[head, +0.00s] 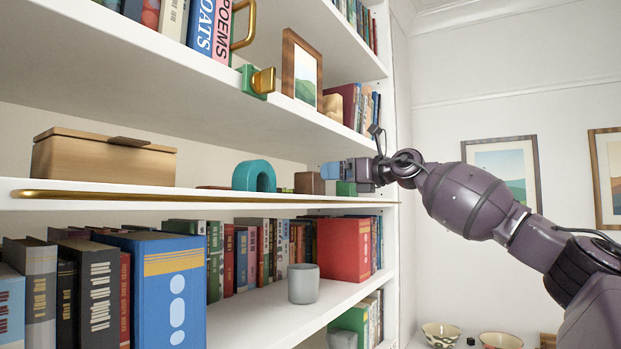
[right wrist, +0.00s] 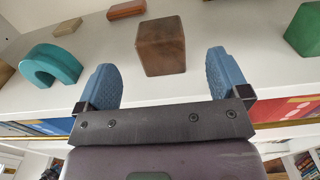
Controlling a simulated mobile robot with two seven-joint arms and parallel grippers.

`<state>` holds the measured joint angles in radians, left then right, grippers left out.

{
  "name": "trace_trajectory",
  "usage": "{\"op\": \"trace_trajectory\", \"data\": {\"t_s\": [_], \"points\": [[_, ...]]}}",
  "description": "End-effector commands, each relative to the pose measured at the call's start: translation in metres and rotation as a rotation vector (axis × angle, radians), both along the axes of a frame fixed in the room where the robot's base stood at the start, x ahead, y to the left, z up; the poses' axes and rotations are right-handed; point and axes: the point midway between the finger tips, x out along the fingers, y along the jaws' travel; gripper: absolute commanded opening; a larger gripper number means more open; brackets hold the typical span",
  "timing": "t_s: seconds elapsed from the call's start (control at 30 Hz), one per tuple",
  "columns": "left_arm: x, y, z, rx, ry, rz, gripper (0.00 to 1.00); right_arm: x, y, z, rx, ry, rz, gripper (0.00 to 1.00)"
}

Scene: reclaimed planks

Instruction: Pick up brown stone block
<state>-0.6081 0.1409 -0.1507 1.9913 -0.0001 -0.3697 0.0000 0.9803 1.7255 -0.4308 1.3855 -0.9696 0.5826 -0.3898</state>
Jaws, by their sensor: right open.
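The brown stone block (head: 309,183) sits on the middle white shelf, between a teal arch and a green block. In the right wrist view the brown block (right wrist: 161,46) stands upright just beyond my fingertips, roughly centred between them. My right gripper (head: 328,171) reaches in from the right at shelf height. In the right wrist view its two blue fingers (right wrist: 163,72) are spread wide with nothing between them. I cannot tell from these frames whether the fingertips overlap the block's near edge. My left gripper is in neither view.
The teal arch (head: 254,176) is left of the block and a green block (head: 346,188) is right. Small flat pieces lie behind. A wooden box (head: 104,158) stands farther left. A brass rail (head: 150,196) runs along the shelf edge. The shelf above limits headroom.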

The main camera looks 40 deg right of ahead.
Motion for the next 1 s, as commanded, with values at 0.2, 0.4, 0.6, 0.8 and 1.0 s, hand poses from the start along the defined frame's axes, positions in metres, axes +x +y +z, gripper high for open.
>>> {"op": "trace_trajectory", "data": {"t_s": [0.2, 0.4, 0.6, 0.8, 1.0], "points": [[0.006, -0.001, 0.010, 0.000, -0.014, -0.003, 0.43, 0.010, 0.004, 0.001, 0.000, 0.000, 0.001, 0.94], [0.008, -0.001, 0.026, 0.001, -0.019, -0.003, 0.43, 0.032, 0.011, 0.005, 0.002, -0.001, 0.003, 0.94], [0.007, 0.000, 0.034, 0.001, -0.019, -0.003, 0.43, 0.053, 0.017, 0.004, 0.002, 0.001, 0.001, 0.94], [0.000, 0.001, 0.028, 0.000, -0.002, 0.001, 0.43, 0.058, 0.018, 0.001, -0.001, 0.001, 0.000, 0.94], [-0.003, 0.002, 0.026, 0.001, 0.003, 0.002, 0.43, 0.058, 0.018, 0.001, -0.001, 0.001, 0.000, 0.83]]}}
